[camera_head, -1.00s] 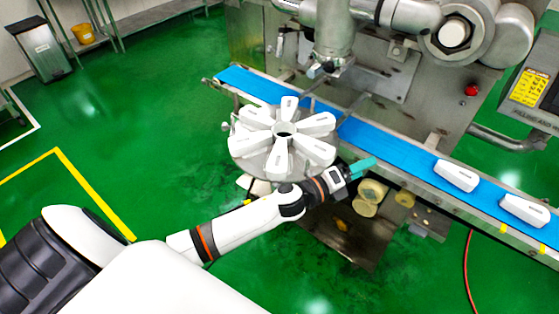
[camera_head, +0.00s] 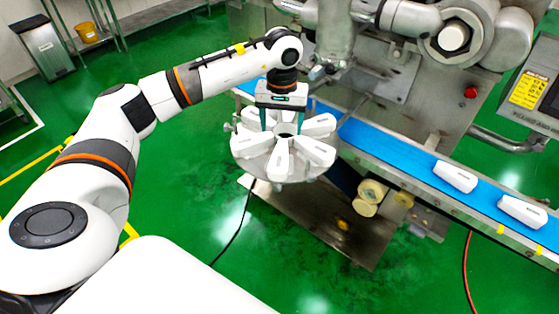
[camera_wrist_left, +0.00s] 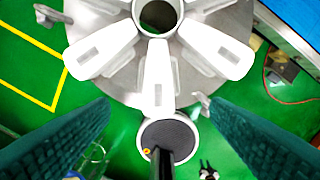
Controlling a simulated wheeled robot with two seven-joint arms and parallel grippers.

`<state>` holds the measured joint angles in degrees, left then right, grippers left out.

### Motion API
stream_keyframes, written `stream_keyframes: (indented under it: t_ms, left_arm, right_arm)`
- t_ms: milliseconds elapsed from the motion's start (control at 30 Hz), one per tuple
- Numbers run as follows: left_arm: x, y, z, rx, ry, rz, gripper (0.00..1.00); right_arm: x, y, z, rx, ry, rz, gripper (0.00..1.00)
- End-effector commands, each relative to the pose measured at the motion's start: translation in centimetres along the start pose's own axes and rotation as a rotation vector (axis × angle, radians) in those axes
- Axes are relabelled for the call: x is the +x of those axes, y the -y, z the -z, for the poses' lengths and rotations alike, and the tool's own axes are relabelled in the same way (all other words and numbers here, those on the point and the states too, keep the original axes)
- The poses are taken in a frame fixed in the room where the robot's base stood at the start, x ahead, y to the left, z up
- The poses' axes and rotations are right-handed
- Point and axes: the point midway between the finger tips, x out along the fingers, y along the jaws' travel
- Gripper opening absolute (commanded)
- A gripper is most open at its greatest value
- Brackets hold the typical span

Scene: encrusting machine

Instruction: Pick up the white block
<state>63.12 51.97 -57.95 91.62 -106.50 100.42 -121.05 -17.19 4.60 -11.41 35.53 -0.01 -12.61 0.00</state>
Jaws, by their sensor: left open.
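Several white blocks (camera_head: 278,155) lie like spokes on a round grey turntable (camera_head: 262,172) in the head view. Two more white blocks, a nearer one (camera_head: 523,211) and a farther one (camera_head: 456,176), lie on the blue belt. My left gripper (camera_head: 286,124) points down over the far side of the turntable, open, and its body hides part of the blocks there. In the left wrist view, one white block (camera_wrist_left: 158,78) shows between the two spread teal fingers, which do not touch it. My right gripper is not in view.
The blue conveyor belt (camera_head: 385,145) runs past the turntable to the lower right. The steel machine (camera_head: 430,110) rises behind it, with a nozzle (camera_head: 335,50) close to my left wrist. Green floor (camera_head: 180,200) is open at the left.

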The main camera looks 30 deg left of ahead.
Motion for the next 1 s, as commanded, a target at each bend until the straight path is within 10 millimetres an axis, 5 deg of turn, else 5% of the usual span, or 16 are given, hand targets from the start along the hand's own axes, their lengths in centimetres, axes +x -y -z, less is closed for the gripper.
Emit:
stream_keyframes:
  t_ms: [300, 800, 1000]
  left_arm:
    - [5.1, 0.1, 0.2, -0.001, -0.007, 0.002, 0.71]
    - [10.6, -0.3, 0.6, -0.002, -0.007, 0.004, 0.71]
    - [11.3, -0.3, 0.5, -0.001, -0.005, 0.004, 0.71]
  right_arm:
    - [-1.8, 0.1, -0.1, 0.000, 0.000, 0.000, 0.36]
    - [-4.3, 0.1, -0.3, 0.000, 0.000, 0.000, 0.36]
    - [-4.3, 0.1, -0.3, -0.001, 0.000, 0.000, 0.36]
